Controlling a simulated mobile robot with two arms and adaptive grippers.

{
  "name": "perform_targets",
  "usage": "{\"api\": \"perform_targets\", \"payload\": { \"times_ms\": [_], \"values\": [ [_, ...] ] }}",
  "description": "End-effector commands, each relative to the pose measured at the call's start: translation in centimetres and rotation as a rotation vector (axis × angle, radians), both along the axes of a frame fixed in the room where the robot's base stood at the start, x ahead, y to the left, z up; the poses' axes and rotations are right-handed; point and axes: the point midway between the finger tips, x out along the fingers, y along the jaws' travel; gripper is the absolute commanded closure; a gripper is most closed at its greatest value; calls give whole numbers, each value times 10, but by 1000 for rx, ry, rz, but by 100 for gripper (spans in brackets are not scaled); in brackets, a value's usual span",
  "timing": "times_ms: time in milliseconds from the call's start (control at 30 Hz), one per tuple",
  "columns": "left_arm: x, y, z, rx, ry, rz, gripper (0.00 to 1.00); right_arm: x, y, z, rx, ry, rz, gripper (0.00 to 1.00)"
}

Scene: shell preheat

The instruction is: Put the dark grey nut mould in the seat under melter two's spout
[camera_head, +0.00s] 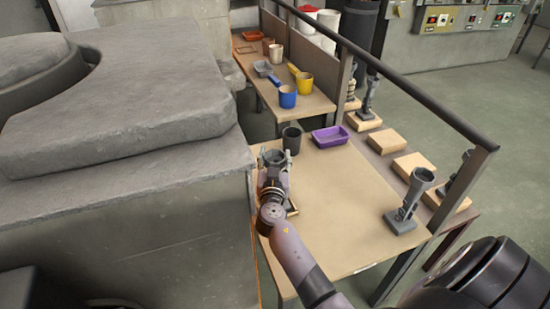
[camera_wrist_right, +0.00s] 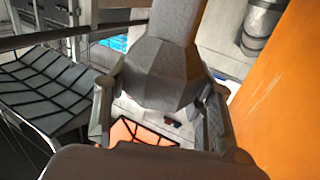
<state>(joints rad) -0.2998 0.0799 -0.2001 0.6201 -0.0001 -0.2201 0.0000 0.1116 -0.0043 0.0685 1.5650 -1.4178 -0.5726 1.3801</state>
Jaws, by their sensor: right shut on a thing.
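My right gripper (camera_head: 274,172) is shut on a dark grey piece (camera_head: 273,156) with an open, cup-like top, near the left edge of the tan table. In the right wrist view the held piece (camera_wrist_right: 165,75) shows a faceted body and a narrower column, with a finger of the right gripper (camera_wrist_right: 160,115) on each side. It looks like the nut mould, but I cannot be sure. I cannot pick out melter two's spout or the seat under it. My left gripper is not in view.
A dark grey cup (camera_head: 291,139) and a purple tray (camera_head: 330,136) stand just beyond the held piece. A grey flared piece on a base (camera_head: 405,205) stands at the table's right. A large grey stone-topped block (camera_head: 120,105) bounds the left. The table's middle (camera_head: 335,215) is clear.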

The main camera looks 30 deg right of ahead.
Motion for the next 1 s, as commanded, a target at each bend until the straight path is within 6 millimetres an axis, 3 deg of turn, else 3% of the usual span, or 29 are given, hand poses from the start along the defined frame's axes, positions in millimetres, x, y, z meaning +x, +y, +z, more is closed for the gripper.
{"api": "perform_targets", "payload": {
  "times_ms": [200, 233, 533, 900, 1000],
  "values": [
    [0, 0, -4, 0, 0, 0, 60, 0, 0, -1, -1, -3, 0, 100],
    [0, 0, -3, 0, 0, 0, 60, 0, 0, -2, 0, 0, 0, 49],
    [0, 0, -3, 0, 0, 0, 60, 0, 0, -1, 1, 1, 0, 30],
    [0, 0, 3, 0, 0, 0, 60, 0, 0, 3, 0, 0, 0, 30],
    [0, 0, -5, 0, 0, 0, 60, -11, 9, -3, 4, 0, 1, 30]
  ]
}}
